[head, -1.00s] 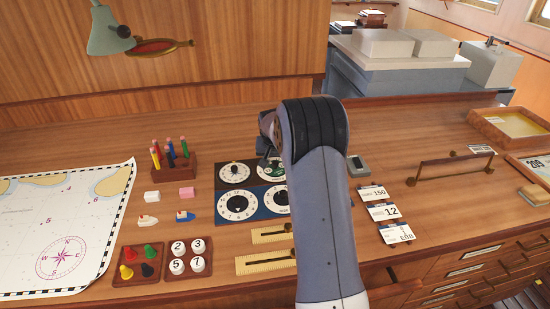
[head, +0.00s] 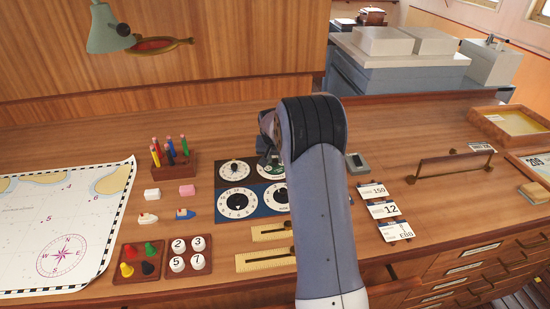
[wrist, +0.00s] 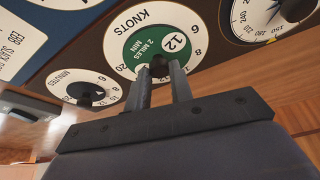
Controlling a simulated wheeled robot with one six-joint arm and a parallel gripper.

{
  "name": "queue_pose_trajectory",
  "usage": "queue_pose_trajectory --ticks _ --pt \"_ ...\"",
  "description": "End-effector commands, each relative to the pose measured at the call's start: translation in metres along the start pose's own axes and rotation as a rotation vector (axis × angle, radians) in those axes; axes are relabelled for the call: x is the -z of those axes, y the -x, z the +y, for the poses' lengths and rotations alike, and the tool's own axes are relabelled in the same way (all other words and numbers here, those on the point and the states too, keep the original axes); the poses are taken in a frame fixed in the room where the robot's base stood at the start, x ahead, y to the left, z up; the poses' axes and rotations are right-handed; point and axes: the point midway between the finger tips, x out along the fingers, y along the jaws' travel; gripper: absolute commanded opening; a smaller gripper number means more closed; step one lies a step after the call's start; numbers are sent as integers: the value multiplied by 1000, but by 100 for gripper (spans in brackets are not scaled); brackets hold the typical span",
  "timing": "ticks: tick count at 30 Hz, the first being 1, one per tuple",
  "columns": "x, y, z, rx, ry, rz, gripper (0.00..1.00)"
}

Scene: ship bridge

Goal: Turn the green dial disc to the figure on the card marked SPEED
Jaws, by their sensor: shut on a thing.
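The green dial disc (wrist: 143,48) shows in the wrist view, set in a white ring marked KNOTS. The disc reads "2 MILES MIN", and a round white spot on it shows the figure 12 (wrist: 175,42). A black knob (wrist: 158,66) stands at the disc's near side. My gripper (wrist: 161,78) is shut on this knob, with a finger on either side. In the head view my arm hides most of this dial. Three cards lie to the right of the arm; the middle card (head: 383,209) reads 12. The small heading on it is too small to read.
A white dial with a black knob, marked MINUTES (wrist: 84,88), sits beside the green one. A blue dial plate with a large white dial (head: 238,204) lies below. Brass slide rules (head: 265,261), a pencil block (head: 176,163) and a chart (head: 65,225) lie to the left.

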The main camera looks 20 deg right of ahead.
Motion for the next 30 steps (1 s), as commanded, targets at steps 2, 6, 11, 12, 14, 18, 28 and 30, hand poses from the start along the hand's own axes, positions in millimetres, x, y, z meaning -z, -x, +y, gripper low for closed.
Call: queue_pose_trajectory --ticks 2,6,11,12,14,18,28,30 --pt "0 0 0 -2 -6 0 0" --pt "0 -1 -1 -15 -35 1 0" --pt "-1 -3 -2 -46 -111 1 0" --pt "-1 -3 -2 -57 -137 1 0" --pt "-1 -3 -3 -74 -178 1 0" --pt "0 -3 -4 -118 -284 2 0" --pt "1 -2 -5 -210 -506 1 0" --pt "1 -2 -5 -225 -542 0 0"
